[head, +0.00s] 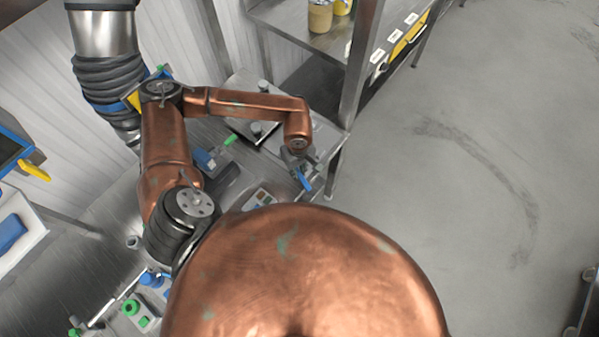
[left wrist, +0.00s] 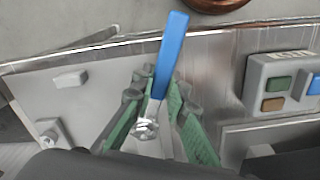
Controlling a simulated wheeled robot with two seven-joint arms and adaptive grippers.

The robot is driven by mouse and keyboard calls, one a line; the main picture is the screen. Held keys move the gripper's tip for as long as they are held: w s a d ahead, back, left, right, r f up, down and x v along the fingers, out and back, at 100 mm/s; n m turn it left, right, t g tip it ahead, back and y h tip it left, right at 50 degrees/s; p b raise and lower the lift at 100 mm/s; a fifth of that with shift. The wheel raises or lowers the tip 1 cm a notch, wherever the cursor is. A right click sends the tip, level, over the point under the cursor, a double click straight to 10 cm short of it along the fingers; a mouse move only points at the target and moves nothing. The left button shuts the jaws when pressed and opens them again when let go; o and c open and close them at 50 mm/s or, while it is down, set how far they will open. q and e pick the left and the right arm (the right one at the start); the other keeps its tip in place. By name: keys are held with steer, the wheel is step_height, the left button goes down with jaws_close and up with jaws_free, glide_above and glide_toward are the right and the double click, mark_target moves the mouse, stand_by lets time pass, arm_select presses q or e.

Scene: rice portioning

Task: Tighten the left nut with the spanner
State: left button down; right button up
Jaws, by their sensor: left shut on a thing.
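The spanner has a blue handle (left wrist: 171,50) and a metal head end (left wrist: 146,127) in the left wrist view. My left gripper (left wrist: 152,88), with green-lined fingers, is shut on it. The blue handle sticks out past the fingertips, and the head end lies back between the fingers. I cannot tell whether the head is around a nut. A nut-like metal piece (left wrist: 48,134) sits on a small block at the left of the pale plate. In the head view my left gripper (head: 297,160) is over the bench's right end, with the blue handle (head: 305,182) below it. My right gripper is not in view.
A grey box with coloured buttons (left wrist: 282,83) stands right of the gripper in the left wrist view. A shelf post (head: 350,110) rises close beside the left gripper in the head view. Blue and green items (head: 140,312) lie on the near bench. Open floor (head: 460,170) is at right.

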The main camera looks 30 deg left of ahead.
arm_select(q)
steer(key=shift+d, duration=0.1)
steer(key=shift+r, duration=0.35)
steer(key=shift+w+r+p, duration=0.1)
steer(key=shift+r+p, duration=0.3)
steer(key=shift+r, duration=0.05)
steer(key=shift+d+r, duration=0.1)
steer(key=shift+r, duration=0.15)
steer(key=shift+w, duration=0.1)
steer(key=shift+a, duration=0.3)
steer(key=shift+d, duration=0.1)
steer(key=shift+s+r, duration=0.15)
steer(key=shift+s, duration=0.05)
steer(key=shift+r, duration=0.1)
stand_by(0.4)
